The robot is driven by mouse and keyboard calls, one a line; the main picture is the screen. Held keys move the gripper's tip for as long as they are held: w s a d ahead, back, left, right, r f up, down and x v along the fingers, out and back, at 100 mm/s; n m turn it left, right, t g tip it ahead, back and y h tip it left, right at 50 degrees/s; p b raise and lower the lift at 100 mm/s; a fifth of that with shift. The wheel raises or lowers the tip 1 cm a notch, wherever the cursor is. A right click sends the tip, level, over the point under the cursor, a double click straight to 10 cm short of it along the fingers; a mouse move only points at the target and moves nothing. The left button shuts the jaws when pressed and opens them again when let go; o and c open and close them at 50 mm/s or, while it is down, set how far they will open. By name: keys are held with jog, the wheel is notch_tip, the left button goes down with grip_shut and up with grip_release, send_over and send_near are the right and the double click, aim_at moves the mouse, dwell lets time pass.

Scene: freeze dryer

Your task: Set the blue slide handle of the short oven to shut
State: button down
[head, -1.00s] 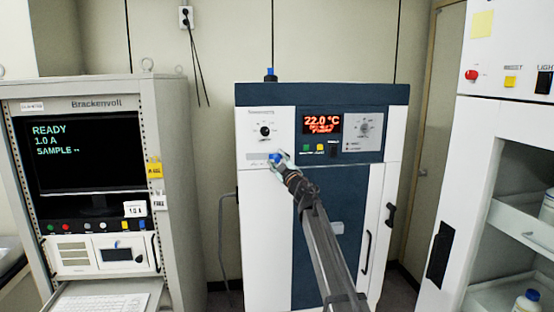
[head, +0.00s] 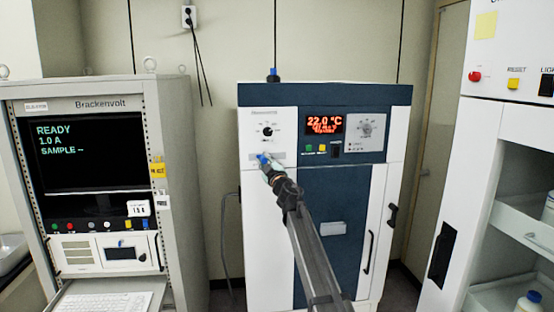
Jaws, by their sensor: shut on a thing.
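The short oven (head: 328,95) is the white and dark blue cabinet in the middle, with a red display reading 22.0 °C. Its blue slide handle (head: 262,158) sits at the left part of a pale slot on the white upper-left panel, below a black knob. My gripper (head: 266,164) is at the handle, shut on it, and my arm reaches up to it from the lower right. The gripper partly hides the handle and the slot's middle.
A grey rack (head: 178,200) with a READY screen stands at the left. A white cabinet (head: 470,150) with open shelves stands at the right. A black knob (head: 268,131), small coloured buttons (head: 315,149) and a dial (head: 366,126) are close to the handle.

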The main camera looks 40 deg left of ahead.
jog(key=shift+s+a+r, duration=0.1)
jog(key=shift+s+a, duration=0.75)
jog(key=shift+s, duration=0.05)
jog(key=c, duration=1.3)
grip_release()
jog(key=o, duration=0.3)
jog(key=shift+s+a, duration=0.2)
jog(key=shift+o, duration=0.2)
jog(key=shift+w+d, duration=0.1)
jog(key=shift+d, duration=0.05)
jog(key=v, duration=1.2)
